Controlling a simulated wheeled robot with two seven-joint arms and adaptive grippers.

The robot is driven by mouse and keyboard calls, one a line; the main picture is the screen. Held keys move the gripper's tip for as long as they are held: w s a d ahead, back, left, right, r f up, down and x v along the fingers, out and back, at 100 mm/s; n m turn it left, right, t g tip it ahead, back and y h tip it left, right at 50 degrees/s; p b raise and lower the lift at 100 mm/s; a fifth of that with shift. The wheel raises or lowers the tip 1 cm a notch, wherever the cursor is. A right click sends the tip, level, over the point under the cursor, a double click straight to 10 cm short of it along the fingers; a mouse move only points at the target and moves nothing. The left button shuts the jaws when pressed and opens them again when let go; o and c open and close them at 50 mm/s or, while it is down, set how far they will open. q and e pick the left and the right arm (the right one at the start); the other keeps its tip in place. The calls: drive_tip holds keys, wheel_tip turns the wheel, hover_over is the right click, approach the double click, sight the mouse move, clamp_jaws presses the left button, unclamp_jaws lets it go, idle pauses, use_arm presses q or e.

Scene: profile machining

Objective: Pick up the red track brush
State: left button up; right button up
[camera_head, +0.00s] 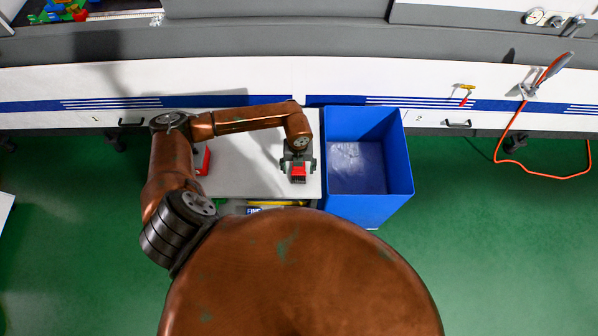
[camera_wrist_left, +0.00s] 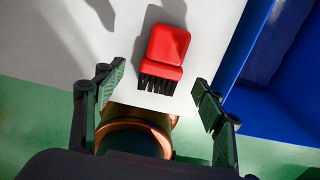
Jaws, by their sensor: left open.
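The red track brush (camera_wrist_left: 168,47) lies on the white tabletop, its black bristles pointing toward my gripper in the left wrist view. In the head view the brush (camera_head: 298,169) shows small and red near the right end of the white table. My left gripper (camera_wrist_left: 155,92) is open, with one finger on each side of the bristle end, apart from the brush. In the head view my left gripper (camera_head: 298,165) is over the brush and partly hides it. My right gripper is not in view.
A blue bin (camera_head: 368,205) stands just right of the white table (camera_head: 240,150). Another red object (camera_head: 203,161) lies at the table's left, partly hidden by my arm. A white machine front with a blue stripe runs behind. An orange cable (camera_head: 545,176) lies on the green floor at right.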

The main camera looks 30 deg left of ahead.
sight(299, 174)
use_arm(q)
wheel_tip(299, 174, down, 4)
drive_tip(key=shift+s+d+r, duration=0.1)
drive_tip(key=shift+d, duration=0.05)
drive_tip(key=shift+c, duration=0.4)
drive_tip(key=c, duration=1.2)
drive_tip(key=shift+r, duration=0.1)
